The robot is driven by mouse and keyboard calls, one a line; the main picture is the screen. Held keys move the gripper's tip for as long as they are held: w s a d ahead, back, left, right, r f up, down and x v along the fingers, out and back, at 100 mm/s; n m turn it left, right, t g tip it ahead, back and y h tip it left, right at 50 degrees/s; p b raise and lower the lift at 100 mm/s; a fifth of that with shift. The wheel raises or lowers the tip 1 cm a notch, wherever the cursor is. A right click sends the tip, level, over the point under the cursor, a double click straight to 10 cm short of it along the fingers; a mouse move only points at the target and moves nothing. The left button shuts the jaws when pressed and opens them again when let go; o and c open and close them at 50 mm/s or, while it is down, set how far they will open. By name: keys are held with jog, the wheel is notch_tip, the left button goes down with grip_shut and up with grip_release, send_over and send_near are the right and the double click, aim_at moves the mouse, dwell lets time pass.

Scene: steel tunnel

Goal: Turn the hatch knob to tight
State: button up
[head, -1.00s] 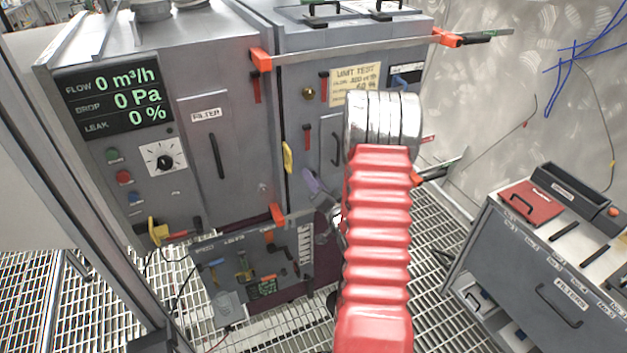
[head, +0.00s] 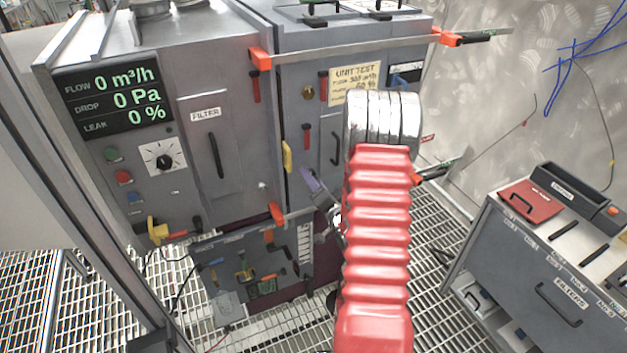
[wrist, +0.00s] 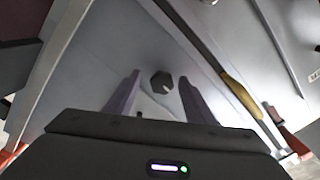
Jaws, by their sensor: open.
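The hatch knob is a small dark faceted knob (wrist: 162,83) with a light mark, on a grey panel in the wrist view. It lies between and beyond my gripper's two purple-grey fingers, which stand apart on either side of it; I see no contact. My gripper (wrist: 158,98) is open and empty. I cannot make out the knob's setting or any tight mark.
A yellow handle (head: 287,157) on the cabinet is close to my gripper; it also shows in the wrist view (wrist: 240,97). An orange-ended lower clamp bar (head: 277,212) is near below. A display (head: 113,95) reads zero flow, drop and leak. A drawer unit (head: 545,270) stands right.

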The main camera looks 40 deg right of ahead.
jog(key=shift+r, duration=0.1)
jog(key=v, duration=1.3)
jog(key=shift+s, duration=0.4)
